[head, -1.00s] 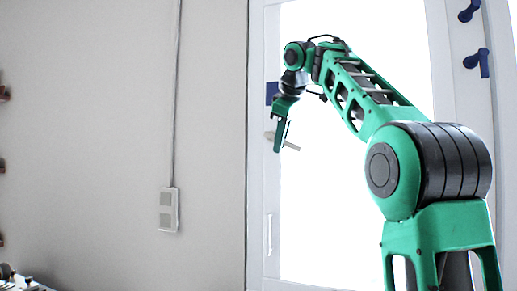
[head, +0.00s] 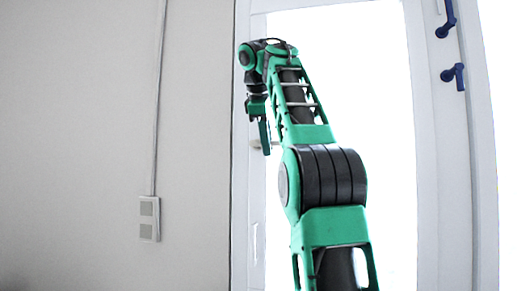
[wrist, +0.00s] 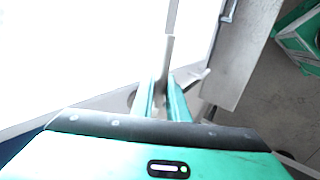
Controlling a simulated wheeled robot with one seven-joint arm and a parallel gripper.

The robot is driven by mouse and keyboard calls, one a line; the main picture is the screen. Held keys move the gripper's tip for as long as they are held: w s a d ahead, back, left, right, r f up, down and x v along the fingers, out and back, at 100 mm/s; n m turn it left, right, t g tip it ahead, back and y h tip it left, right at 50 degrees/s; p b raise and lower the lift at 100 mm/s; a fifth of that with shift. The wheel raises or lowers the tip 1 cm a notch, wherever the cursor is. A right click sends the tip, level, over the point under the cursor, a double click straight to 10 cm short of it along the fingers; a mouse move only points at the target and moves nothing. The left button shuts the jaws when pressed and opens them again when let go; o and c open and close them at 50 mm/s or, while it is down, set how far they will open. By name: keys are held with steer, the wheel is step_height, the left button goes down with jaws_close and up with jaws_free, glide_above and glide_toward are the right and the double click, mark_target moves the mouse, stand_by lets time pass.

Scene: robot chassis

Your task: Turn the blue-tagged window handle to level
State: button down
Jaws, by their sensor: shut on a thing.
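The pale window handle (head: 257,143) is on the left upright of the white window frame, largely hidden by my gripper in the head view. Its visible part looks close to level. In the wrist view, a pale grey bar (wrist: 166,58) that looks like its lever stands between my two green fingers. My gripper (head: 265,138) points down at the handle and is shut on it; it also shows in the wrist view (wrist: 164,88). The blue tag is mostly hidden behind my wrist in the head view; a dark blue patch (wrist: 18,146) at the wrist view's lower left may be it.
Two dark blue handles (head: 453,76) are on the right frame upright, well away from my gripper. A slim white handle (head: 255,243) is low on the left upright. A wall box (head: 149,218) with a cable is on the grey wall at left.

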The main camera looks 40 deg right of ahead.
steer(key=shift+w, duration=0.2)
steer(key=c, duration=1.7)
jaws_free()
steer(key=shift+a, duration=0.1)
steer(key=shift+c, duration=0.2)
steer(key=shift+s, duration=0.1)
